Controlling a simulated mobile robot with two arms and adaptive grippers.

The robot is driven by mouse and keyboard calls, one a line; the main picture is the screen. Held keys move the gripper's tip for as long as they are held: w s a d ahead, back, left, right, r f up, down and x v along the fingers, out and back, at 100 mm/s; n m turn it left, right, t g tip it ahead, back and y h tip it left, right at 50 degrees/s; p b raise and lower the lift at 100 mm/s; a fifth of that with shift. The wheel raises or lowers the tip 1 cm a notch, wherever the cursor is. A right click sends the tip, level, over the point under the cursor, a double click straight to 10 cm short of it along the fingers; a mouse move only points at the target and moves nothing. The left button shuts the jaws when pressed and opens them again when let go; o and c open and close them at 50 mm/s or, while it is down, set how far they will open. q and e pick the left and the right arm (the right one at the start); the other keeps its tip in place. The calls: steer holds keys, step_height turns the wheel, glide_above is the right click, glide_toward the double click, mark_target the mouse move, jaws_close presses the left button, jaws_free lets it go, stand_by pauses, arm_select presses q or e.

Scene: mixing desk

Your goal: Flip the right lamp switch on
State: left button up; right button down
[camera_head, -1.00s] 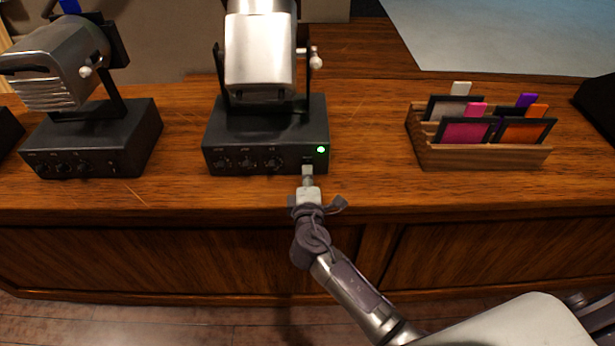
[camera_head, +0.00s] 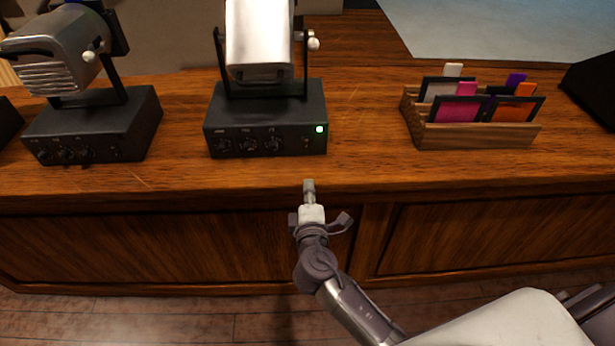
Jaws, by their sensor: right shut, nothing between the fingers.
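The right lamp (camera_head: 259,45) has a silver head on a black base box (camera_head: 265,118) near the middle of the desk. A green light (camera_head: 319,129) glows at the right of the box's front panel. The small switch (camera_head: 306,144) lies just below and left of this light; its position is too small to tell. My right gripper (camera_head: 309,185) is shut and empty, in front of the desk edge below the switch, apart from the box. My left gripper is not in view.
A second silver lamp (camera_head: 55,52) on a black box stands at the left; no light shows on it. A wooden holder (camera_head: 480,137) with coloured framed filters stands at the right. The desk top (camera_head: 365,125) between the right lamp and the holder is clear.

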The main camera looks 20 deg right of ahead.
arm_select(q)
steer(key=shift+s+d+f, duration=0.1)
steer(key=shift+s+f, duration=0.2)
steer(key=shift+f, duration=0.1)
arm_select(e)
steer(key=v, duration=0.3)
steer(key=shift+s+a+f, duration=0.15)
steer(key=shift+s+f, duration=0.15)
steer(key=shift+s, duration=0.05)
